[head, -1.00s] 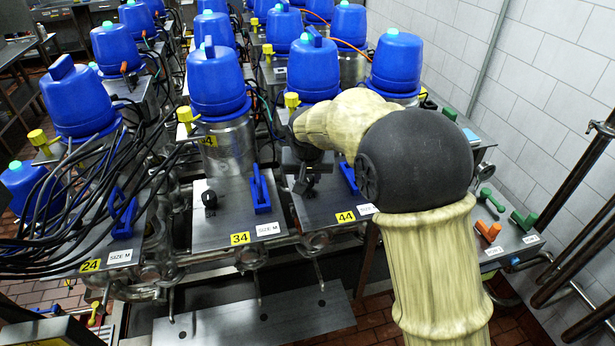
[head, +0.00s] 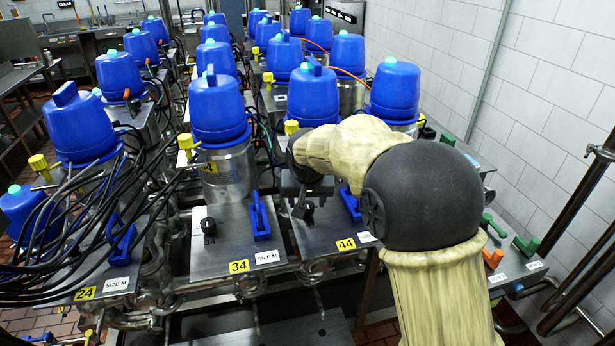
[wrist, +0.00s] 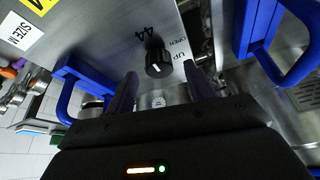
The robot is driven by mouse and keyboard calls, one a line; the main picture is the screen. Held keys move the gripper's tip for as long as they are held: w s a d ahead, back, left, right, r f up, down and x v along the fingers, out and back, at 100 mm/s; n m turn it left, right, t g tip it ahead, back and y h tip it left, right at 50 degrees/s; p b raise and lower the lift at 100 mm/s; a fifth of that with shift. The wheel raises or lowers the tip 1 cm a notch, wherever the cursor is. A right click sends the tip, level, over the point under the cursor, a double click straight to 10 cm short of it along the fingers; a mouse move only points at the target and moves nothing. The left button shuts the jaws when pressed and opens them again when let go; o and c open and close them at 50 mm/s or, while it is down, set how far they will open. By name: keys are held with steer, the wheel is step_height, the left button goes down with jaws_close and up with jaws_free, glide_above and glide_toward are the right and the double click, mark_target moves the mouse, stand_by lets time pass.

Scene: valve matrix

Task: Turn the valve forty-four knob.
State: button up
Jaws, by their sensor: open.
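The valve forty-four knob (wrist: 158,62) is a round black dial with a white pointer line, in the upper middle of the wrist view. It sits on a steel plate under the number 44, beside the printed words UP and OPEN. My gripper (wrist: 160,90) is open. Its two dark fingers stand to the left and right just below the knob in that view, and I see no contact. In the head view my gripper (head: 301,190) hangs over the plate with the yellow 44 label (head: 345,244), near the dark knob, and partly hides that area.
A blue handle (wrist: 82,84) is left of my fingers, and another blue handle (wrist: 268,30) is at the right in the wrist view. The neighbouring plate with label 34 (head: 239,267) has its own black knob (head: 208,226) and blue handle (head: 262,218). Blue-topped canisters stand behind.

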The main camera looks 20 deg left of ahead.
steer(key=b+v, duration=0.2)
steer(key=v, duration=1.3)
steer(key=shift+s+r, duration=0.2)
steer(key=shift+r, duration=0.1)
steer(key=shift+d, duration=0.15)
steer(key=s+d+f+m, duration=0.1)
steer(key=d+f, duration=0.5)
steer(key=d, duration=0.3)
steer(key=d+f+m, duration=0.1)
steer(key=d+f, duration=0.6)
steer(key=d, duration=0.3)
steer(key=s+d+f+m+g+h, duration=0.1)
steer(key=s+d+f, duration=0.9)
steer(key=s+d, duration=0.2)
steer(key=shift+s+d+m+g, duration=0.25)
steer(key=shift+s+m+g, duration=0.05)
steer(key=shift+s+m, duration=0.1)
